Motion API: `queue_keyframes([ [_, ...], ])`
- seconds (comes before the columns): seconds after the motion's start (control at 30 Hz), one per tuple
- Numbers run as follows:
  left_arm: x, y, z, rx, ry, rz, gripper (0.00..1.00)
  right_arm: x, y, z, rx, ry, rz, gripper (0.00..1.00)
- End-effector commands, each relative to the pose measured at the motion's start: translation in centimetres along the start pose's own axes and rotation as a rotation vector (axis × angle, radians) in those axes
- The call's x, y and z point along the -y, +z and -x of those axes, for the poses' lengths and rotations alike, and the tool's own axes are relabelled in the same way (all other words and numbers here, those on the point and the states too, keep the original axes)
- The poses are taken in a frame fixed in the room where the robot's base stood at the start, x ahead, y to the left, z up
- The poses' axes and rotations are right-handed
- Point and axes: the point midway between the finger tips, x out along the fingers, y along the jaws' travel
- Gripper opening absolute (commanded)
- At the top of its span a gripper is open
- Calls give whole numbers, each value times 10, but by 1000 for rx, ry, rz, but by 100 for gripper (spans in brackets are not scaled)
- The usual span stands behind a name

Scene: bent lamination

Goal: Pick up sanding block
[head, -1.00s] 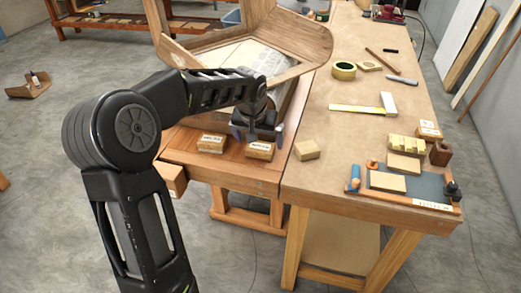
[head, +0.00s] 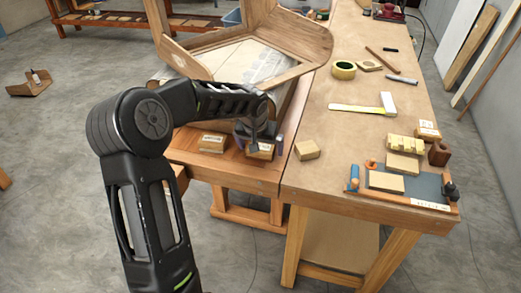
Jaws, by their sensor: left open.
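Small tan blocks with white labels sit on the front of the lower wooden bench; the labels are too small to read. One labelled block (head: 262,153) lies under my left gripper, and another labelled block (head: 212,143) lies to its left. A plain tan block (head: 306,150) sits on the near left edge of the higher bench. I cannot tell for certain which is the sanding block. My left gripper (head: 259,143) is open, pointing down, with its fingers to either side of the first block. The gripper partly hides that block; contact cannot be told. My right gripper is out of view.
A bent wooden frame (head: 300,38) stands behind the gripper. The higher bench (head: 300,205) holds a tape roll (head: 343,70), a square (head: 365,106) and a tray (head: 425,188) with several items at its near right. Its middle is mostly clear.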

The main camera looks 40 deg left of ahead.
Motion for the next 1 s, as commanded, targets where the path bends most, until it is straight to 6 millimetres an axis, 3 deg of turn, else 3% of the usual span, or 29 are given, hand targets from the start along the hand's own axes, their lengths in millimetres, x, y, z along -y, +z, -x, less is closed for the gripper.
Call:
queue_keyframes([
  [0.4, 0, 0, 0, 1, 0, 0, 99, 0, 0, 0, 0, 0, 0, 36],
  [1.0, 0, 0, 0, 1, -1, 0, 50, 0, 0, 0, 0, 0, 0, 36],
])
